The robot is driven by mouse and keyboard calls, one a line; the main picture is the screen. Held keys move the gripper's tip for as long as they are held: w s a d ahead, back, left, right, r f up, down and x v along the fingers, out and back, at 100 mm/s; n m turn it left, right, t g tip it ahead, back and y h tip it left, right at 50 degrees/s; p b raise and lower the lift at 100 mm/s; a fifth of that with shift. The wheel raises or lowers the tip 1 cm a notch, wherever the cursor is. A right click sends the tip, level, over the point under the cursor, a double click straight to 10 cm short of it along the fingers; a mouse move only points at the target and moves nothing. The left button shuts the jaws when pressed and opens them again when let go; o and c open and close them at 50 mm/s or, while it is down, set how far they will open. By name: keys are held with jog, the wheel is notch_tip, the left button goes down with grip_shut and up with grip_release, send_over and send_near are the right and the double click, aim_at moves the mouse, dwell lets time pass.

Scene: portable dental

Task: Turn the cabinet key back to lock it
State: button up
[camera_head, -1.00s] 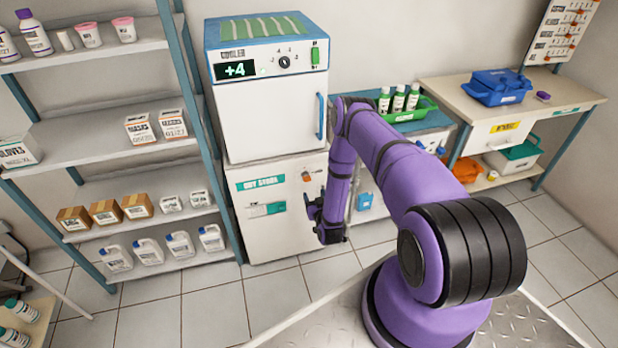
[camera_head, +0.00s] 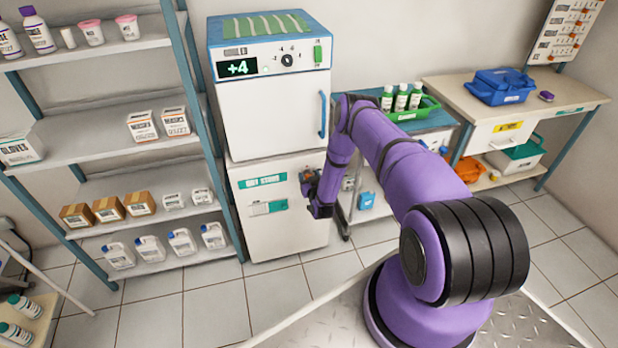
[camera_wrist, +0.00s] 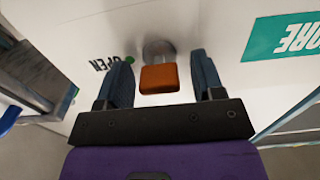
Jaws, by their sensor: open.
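The cabinet (camera_head: 285,227) is the white lower unit under the cooler, with a green label on its door. The cabinet key shows in the wrist view as an orange block (camera_wrist: 159,79) on a round grey lock (camera_wrist: 157,49) in the white door. The word OPEN and a green dot (camera_wrist: 130,60) are beside the lock. My gripper (camera_wrist: 162,80) is open, with one finger on each side of the key and a visible gap on both sides.
The cooler (camera_head: 272,110) stands on top of the cabinet. A shelf rack (camera_head: 110,142) is close on the left. A trolley with a green tray of bottles (camera_head: 415,112) is on the right. A workbench (camera_head: 520,105) stands farther right. The floor in front is clear.

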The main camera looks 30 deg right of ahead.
jog(key=c, duration=0.9)
jog(key=shift+c, duration=0.2)
